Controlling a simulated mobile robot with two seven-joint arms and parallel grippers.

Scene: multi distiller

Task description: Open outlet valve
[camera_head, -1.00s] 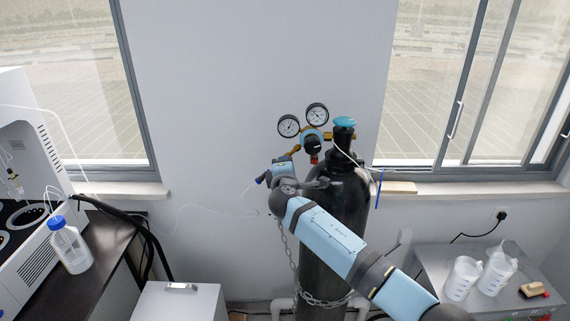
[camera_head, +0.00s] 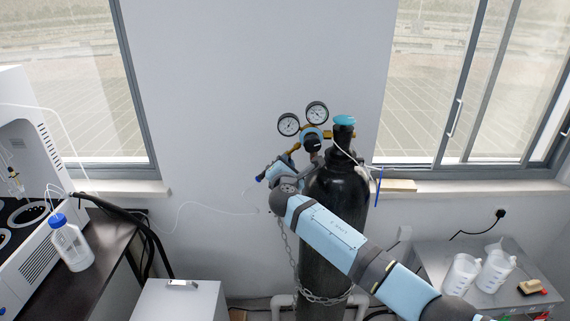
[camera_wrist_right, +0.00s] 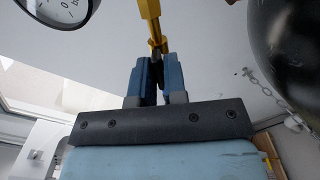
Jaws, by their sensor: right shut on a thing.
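The gas regulator has two round gauges (camera_head: 301,119) and brass fittings (camera_head: 327,134) beside the top of a dark gas cylinder (camera_head: 323,230) with a teal cap. My right gripper (camera_head: 287,158) reaches the regulator's outlet side, left of the cylinder. In the right wrist view its two blue fingers (camera_wrist_right: 156,78) are shut on a small dark part below a yellow brass stem (camera_wrist_right: 151,22), which I take as the outlet valve. The fingers hide most of that part, so its turn angle cannot be told. My left gripper is not in view.
A chain (camera_head: 319,298) runs around the cylinder. A thin white hose hangs along the wall. A distiller (camera_head: 25,180) and a blue-capped bottle (camera_head: 73,247) stand at left. A side table (camera_head: 478,262) with plastic beakers stands at right.

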